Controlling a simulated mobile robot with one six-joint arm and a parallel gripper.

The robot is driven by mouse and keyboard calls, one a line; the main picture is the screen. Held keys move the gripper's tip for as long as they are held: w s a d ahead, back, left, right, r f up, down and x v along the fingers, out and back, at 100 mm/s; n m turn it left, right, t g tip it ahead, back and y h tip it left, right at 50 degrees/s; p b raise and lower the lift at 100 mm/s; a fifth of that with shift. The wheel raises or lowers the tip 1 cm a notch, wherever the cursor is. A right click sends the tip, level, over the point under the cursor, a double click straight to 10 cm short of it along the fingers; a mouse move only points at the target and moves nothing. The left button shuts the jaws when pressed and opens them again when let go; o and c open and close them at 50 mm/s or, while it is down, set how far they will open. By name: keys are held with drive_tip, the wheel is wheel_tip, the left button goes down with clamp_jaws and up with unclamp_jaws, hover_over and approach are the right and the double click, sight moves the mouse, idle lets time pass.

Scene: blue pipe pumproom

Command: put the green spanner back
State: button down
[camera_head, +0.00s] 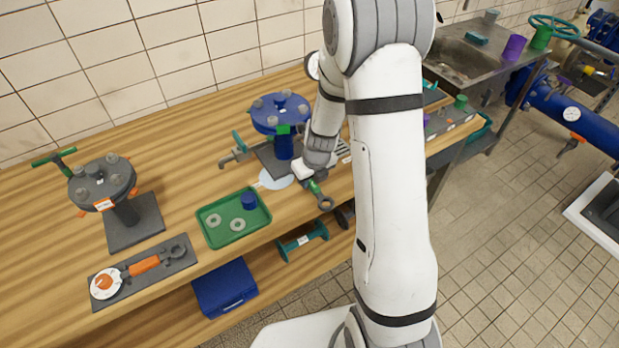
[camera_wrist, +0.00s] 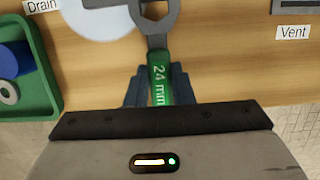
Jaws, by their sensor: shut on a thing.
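The green spanner, marked "24 mm", is in my gripper (camera_wrist: 159,88). In the wrist view its green handle (camera_wrist: 160,80) lies between the two dark fingers, and its grey head points away at the top, partly cut off by the frame edge. In the head view the spanner (camera_head: 325,203) hangs out below my gripper (camera_head: 314,181), near the front edge of the workbench. The gripper is shut on the handle. A dark mat (camera_head: 179,262) at the front left carries an orange-handled spanner (camera_head: 144,265) and a white and orange round piece (camera_head: 105,283).
A green tray (camera_head: 212,238) holding washers and a blue cup is left of my gripper. A blue flanged valve (camera_head: 281,111) stands behind it, and a grey flanged one (camera_head: 101,181) stands at the left. A pale disc (camera_wrist: 104,22) lies on the bench (camera_wrist: 225,65).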

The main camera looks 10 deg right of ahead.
sight(315, 188)
drive_tip(key=shift+f, duration=0.15)
drive_tip(key=c, duration=1.3)
unclamp_jaws()
drive_tip(key=shift+o, duration=0.2)
drive_tip(key=shift+r, duration=0.45)
drive_tip(key=a+v, duration=0.1)
drive_tip(key=v, duration=1)
drive_tip(key=s+r+n, duration=0.7)
drive_tip(key=s+n, duration=0.3)
drive_tip(key=n, duration=0.6)
drive_tip(key=s+r+n, duration=0.7)
drive_tip(key=s+n, duration=0.3)
drive_tip(key=n, duration=0.6)
drive_tip(key=shift+d+r+t+h+p, duration=0.25)
drive_tip(key=shift+t+h+p, duration=0.15)
